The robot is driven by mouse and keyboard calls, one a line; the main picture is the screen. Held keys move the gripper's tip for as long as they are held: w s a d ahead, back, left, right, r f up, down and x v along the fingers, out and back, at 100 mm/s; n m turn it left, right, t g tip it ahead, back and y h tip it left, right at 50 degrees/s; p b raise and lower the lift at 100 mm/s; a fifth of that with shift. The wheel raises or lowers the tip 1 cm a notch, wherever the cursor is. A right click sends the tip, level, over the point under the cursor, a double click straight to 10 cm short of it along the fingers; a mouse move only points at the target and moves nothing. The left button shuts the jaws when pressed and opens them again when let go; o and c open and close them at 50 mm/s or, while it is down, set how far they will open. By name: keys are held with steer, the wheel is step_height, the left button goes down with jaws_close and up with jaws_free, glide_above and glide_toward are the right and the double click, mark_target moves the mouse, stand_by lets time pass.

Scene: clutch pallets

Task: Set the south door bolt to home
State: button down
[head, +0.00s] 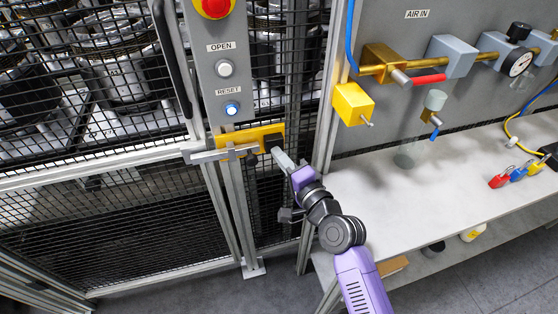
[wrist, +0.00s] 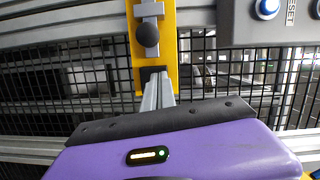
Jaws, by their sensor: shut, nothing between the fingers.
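The door bolt is a grey sliding bar (head: 226,153) with a crosspiece, on a yellow plate (head: 268,130) at the door's latch side in the head view. In the wrist view the yellow plate (wrist: 169,55) stands upright, with the grey bolt (wrist: 150,9) and its black round knob (wrist: 147,36) near the top. A black square lies lower on the plate. My gripper (head: 279,154) is shut and empty, its fingertips at the plate's right end beside the black square. The fingers also show in the wrist view (wrist: 158,82). Whether they touch the plate cannot be told.
A grey control panel (head: 226,115) above the bolt carries a red button, a white OPEN button and a blue RESET button (head: 231,109). Mesh fencing lies behind. A white bench (head: 440,185) with coloured padlocks and a yellow valve box (head: 352,103) are to the right.

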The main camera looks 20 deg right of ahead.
steer(key=b+v, duration=0.2)
steer(key=v, duration=0.8)
steer(key=shift+d, duration=0.25)
